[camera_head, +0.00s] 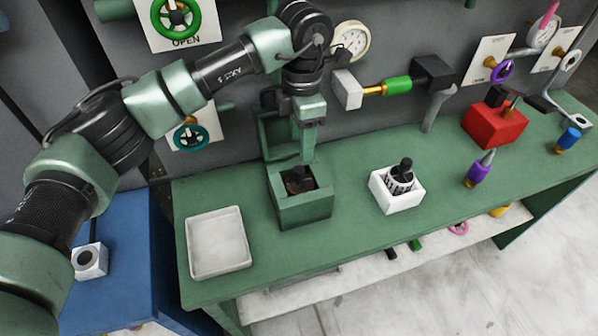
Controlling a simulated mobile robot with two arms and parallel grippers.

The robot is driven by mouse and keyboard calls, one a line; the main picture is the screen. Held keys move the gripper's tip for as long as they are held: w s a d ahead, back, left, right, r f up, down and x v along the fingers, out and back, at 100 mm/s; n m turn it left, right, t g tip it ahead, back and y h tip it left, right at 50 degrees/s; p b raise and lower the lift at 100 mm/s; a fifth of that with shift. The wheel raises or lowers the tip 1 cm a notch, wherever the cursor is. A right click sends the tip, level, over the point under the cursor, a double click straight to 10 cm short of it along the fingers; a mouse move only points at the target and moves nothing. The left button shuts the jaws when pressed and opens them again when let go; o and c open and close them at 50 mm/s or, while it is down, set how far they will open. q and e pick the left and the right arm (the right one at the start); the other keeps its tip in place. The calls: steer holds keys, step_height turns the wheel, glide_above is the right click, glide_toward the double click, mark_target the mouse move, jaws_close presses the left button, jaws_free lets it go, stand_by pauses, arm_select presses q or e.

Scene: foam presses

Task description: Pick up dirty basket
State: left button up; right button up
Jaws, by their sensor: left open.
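My left arm comes in from the left, and my left gripper (304,158) points down over a green open-topped box (305,212) on the green bench. Its fingers are apart, at or just inside the box opening. A dark brownish thing (300,184) sits in that opening, partly hidden by the gripper; I cannot tell clearly whether it is the dirty basket. Another basket (400,182), striped black and white with a black knob, stands in a white square holder (398,203) to the right. My right gripper is not in view.
A shallow white tray (217,243) lies left of the green box. A red box (494,124), a purple-bodied tool (480,170) and a blue-topped piece (568,139) stand farther right. A green-handled fitting (397,84) and a gauge (351,41) are on the back wall.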

mark_target(299, 168)
arm_select(q)
steer(key=s+f+p, duration=0.2)
steer(key=shift+s+a+f, duration=0.1)
steer(key=shift+a+f, duration=0.1)
steer(key=shift+f, duration=0.2)
step_height(299, 168, down, 3)
steer(key=shift+a+r+p, duration=0.1)
steer(key=shift+p, duration=0.65)
steer(key=shift+f, duration=0.8)
jaws_close()
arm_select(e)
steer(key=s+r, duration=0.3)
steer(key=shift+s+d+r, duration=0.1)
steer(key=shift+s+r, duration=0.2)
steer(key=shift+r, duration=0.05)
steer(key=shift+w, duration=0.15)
